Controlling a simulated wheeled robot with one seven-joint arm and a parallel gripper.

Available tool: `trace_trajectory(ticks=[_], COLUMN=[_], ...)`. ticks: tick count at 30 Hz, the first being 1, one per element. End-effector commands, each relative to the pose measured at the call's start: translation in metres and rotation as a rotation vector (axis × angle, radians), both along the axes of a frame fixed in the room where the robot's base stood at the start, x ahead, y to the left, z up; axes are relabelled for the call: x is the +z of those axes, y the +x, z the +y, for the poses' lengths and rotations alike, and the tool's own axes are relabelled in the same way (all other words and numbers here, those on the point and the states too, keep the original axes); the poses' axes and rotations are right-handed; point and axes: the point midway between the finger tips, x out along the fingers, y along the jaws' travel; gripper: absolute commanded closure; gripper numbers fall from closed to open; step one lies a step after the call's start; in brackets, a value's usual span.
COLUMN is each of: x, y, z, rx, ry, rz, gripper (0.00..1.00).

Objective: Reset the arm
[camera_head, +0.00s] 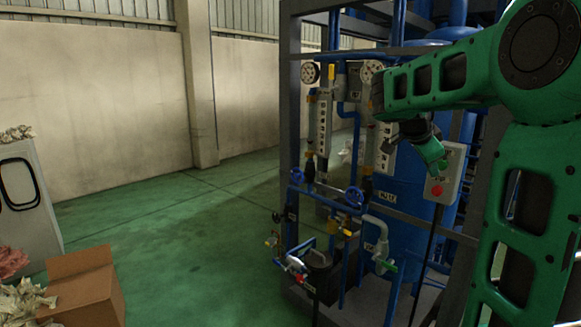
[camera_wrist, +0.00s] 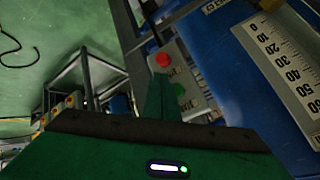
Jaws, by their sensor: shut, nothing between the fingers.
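My green arm reaches in from the right in the head view. My gripper (camera_head: 437,166) is in front of the grey control box (camera_head: 453,160), which carries a red button (camera_head: 437,190). In the wrist view, my gripper's closed fingers (camera_wrist: 161,80) point at the box (camera_wrist: 189,75), between the red button (camera_wrist: 163,60) and a green button (camera_wrist: 180,90). The fingers are shut with nothing between them. They partly cover the box face. I cannot tell whether the fingertips touch the box.
The blue-piped distillation skid (camera_head: 330,130) with gauges, valves and a blue tank (camera_head: 405,190) stands close around my gripper. A scale plate (camera_wrist: 280,60) is at the right in the wrist view. A cardboard box (camera_head: 88,290) lies at lower left. The green floor (camera_head: 190,240) between is clear.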

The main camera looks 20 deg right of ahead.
Motion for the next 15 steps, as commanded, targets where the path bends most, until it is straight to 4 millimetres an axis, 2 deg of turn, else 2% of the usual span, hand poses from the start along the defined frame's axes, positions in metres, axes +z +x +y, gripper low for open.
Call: trace_trajectory(ticks=[4,7,11,15], x=[-0.005,-0.021,-0.062,-0.110], y=[-0.006,-0.025,-0.073,-0.133], z=[0.004,0.016,0.053,0.105], rx=[0.022,0.105,0.324,0.613], ry=[0.011,0.050,0.147,0.265], rz=[0.021,0.097,0.269,0.448], gripper=[1.00,1.00,1.00,1.00])
